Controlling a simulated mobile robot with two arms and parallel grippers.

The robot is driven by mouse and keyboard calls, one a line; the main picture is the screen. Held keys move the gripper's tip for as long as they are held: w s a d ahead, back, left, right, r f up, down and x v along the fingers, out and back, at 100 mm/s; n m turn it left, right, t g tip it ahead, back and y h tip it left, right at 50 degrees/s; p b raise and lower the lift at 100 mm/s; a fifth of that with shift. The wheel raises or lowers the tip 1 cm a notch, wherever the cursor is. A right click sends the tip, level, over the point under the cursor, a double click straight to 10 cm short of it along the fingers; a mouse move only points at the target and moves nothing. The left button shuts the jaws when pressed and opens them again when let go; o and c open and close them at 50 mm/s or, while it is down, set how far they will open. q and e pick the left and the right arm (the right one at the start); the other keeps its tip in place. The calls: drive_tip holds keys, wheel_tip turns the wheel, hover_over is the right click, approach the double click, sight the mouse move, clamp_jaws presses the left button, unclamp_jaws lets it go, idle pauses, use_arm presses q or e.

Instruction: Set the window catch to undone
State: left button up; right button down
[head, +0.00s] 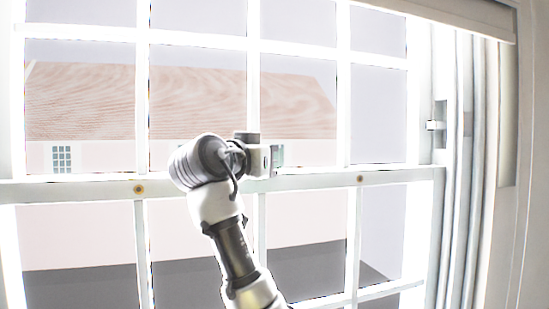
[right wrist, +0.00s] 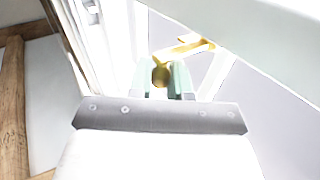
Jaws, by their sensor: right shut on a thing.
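The window catch (right wrist: 190,46) is brass-coloured and shows in the right wrist view, with a plate and arm beyond the fingertips and a round knob end between them. My right gripper (right wrist: 165,80) is shut on the catch, with one pale green finger on each side of the knob. In the head view my right gripper (head: 268,160) is at the window's middle rail, near its centre. There the wrist and gripper hide the catch, and I cannot tell its exact angle. My left gripper is in neither view.
The white sash window (head: 305,182) has several panes and a horizontal middle rail, with small brass-coloured round fittings (head: 139,189) on it. A metal piece (head: 436,125) sits on the right jamb. A blind (head: 450,10) hangs at the top right.

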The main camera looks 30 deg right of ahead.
drive_tip(key=shift+a+m+g, duration=0.2)
drive_tip(key=shift+m+g, duration=0.2)
drive_tip(key=shift+g, duration=0.2)
drive_tip(key=c, duration=1.1)
unclamp_jaws()
drive_tip(key=shift+w, duration=0.1)
drive_tip(key=shift+a, duration=0.1)
drive_tip(key=b+v, duration=0.4)
drive_tip(key=v, duration=0.6)
drive_tip(key=shift+a+f+b, duration=0.2)
drive_tip(key=shift+a+b, duration=0.15)
drive_tip(key=shift+b, duration=0.05)
